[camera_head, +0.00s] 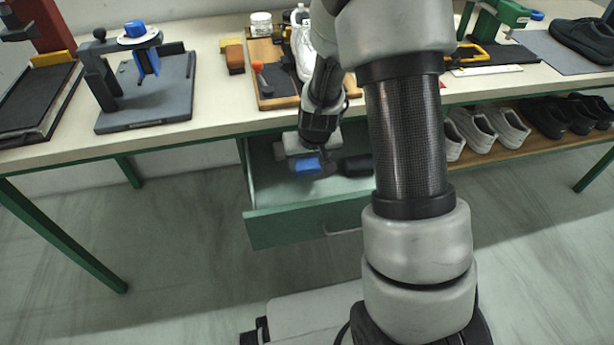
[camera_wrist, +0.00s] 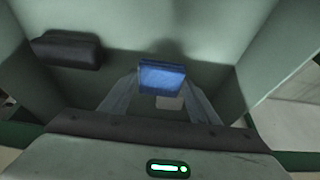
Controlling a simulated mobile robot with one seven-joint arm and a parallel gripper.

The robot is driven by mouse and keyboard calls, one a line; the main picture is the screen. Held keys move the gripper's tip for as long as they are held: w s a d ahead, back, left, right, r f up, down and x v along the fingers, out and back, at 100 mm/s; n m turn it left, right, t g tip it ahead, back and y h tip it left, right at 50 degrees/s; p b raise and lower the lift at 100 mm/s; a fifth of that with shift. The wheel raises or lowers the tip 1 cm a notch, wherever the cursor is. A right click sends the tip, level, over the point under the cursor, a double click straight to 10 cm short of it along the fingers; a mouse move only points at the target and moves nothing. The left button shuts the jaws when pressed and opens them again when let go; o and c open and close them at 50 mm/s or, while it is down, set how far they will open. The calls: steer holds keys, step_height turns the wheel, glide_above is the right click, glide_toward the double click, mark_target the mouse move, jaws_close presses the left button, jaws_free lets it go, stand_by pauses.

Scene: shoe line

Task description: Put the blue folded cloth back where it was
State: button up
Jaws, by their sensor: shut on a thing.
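The blue folded cloth (camera_head: 308,164) is held by my gripper (camera_head: 318,168) inside the open green drawer (camera_head: 290,227). In the wrist view the cloth (camera_wrist: 162,77) sits between the two fingertips (camera_wrist: 160,90), which are shut on it. I cannot tell whether the cloth touches the drawer floor. A pale item shows just below the cloth in the wrist view, partly hidden. My arm covers the right part of the drawer in the head view.
A dark block-like item (camera_wrist: 68,50) lies in the drawer, apart from the cloth; it also shows in the head view (camera_head: 357,165). Drawer walls are close around my gripper. The workbench top (camera_head: 215,100) above holds a tray, fixtures and shoes. White shoes (camera_head: 480,130) stand on a lower shelf.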

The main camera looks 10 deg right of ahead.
mark_target(308, 173)
steer(key=shift+f+b, duration=0.65)
steer(key=shift+f, duration=1.75)
steer(key=shift+f, duration=0.15)
steer(key=o, duration=0.9)
